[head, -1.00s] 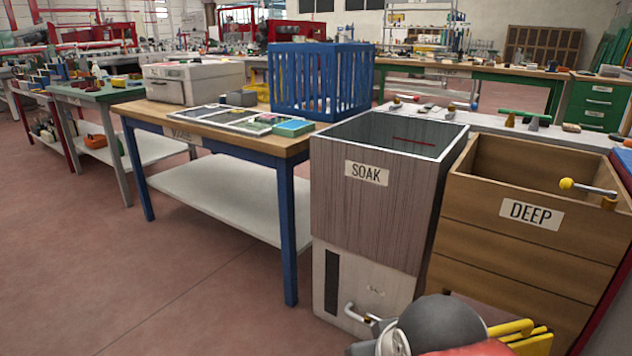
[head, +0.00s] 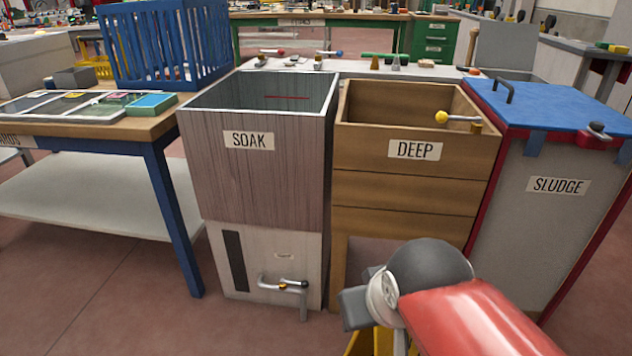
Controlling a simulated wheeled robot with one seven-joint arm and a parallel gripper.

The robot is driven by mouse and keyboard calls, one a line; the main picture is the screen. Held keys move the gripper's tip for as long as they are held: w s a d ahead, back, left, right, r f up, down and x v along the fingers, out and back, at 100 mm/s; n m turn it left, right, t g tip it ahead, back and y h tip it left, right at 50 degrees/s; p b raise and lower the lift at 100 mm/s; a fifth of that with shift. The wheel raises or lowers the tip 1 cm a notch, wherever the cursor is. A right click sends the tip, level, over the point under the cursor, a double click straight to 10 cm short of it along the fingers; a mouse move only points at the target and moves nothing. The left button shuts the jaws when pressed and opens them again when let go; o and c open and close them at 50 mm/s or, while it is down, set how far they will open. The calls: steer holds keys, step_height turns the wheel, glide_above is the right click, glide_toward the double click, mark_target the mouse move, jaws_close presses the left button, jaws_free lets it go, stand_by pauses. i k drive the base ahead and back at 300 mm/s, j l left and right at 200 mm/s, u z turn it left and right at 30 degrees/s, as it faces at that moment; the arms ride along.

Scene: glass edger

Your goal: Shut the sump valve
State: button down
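A small metal drain pipe with a valve (head: 283,286) sticks out low on the front of the soak tank (head: 252,185). It has a brass-coloured middle, a short lever with a dark end that looks about in line with the pipe, and an outlet bending down. A small label above it is too small to read, so I cannot tell for certain that this is the sump valve. My red and grey arm is at the lower right, nearer than the tanks; my gripper is not visible.
A sludge bin (head: 547,202) with a blue lid (head: 550,104) stands at the right. A blue-legged table (head: 168,215) with a blue crate (head: 160,45) stands at the left. The floor (head: 120,300) in front of table and soak tank is clear.

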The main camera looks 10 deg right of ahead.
mark_target(295, 283)
steer(key=j+z, duration=0.35)
steer(key=j, duration=0.4)
steer(key=j+z, duration=0.35)
steer(key=j, duration=1)
steer(key=i+l, duration=0.15)
steer(key=l, duration=0.25)
steer(key=i+l, duration=0.1)
steer(key=l, duration=0.25)
steer(key=u, duration=0.55)
steer(key=k+j, duration=0.05)
steer(key=j, duration=0.05)
